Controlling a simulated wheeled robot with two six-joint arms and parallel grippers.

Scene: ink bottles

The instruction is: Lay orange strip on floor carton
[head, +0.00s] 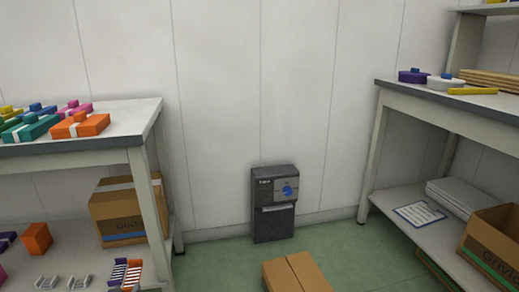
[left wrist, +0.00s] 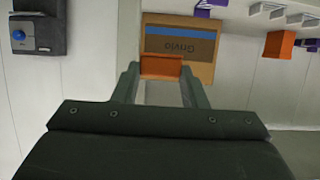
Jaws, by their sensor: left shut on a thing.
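In the left wrist view, my left gripper (left wrist: 160,69) is shut on an orange strip (left wrist: 161,65), which spans the gap between the two fingertips. The strip is clear of any surface that I can make out. Neither my left gripper nor this strip can be picked out in the head view. The floor carton (head: 297,274) is a brown cardboard box on the green floor at the bottom middle of the head view. Its top looks closed, with a seam across it, and its lower part is cut off by the frame. My right gripper is not in view.
A left table (head: 120,117) holds several coloured boxes; a Grivlo carton (head: 112,212) stands below, also in the wrist view (left wrist: 180,45). A dark wall unit (head: 273,222) stands behind the floor carton. The right bench (head: 440,98) holds pots. Green floor (head: 350,250) is clear right of the carton.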

